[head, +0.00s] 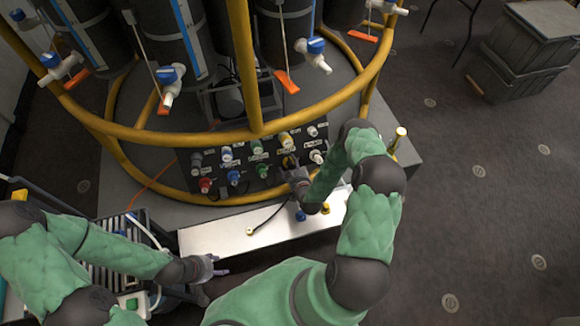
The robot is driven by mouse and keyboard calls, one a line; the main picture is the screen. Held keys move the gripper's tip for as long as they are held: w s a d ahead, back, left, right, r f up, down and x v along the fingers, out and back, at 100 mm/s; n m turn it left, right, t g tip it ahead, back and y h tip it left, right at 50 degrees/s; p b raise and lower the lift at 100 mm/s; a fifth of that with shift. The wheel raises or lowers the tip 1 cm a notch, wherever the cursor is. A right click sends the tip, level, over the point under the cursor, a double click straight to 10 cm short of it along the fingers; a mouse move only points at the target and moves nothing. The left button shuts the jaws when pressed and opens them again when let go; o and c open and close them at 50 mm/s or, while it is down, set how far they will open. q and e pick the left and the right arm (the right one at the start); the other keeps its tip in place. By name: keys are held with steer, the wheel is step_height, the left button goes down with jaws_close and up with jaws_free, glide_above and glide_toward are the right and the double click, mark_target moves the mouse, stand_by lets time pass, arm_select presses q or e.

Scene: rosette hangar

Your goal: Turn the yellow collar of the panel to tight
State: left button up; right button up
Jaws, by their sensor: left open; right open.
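The dark panel (220,172) stands at the base of the yellow frame and carries two rows of coloured fittings. A yellow fitting (286,140) is in the upper row, and a second yellow one (289,161) is below it in the lower row. My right gripper (294,173) is open, just in front of the lower yellow fitting, partly covering it. I cannot tell whether the fingers touch it or how far the collar is turned. My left gripper (218,268) is open and empty, low beside the front edge of the metal shelf, away from the panel.
Yellow rails (165,135) curve around above the panel.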

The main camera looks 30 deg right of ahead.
steer(key=shift+x, duration=0.8)
steer(key=shift+c, duration=0.3)
steer(key=c, duration=1.1)
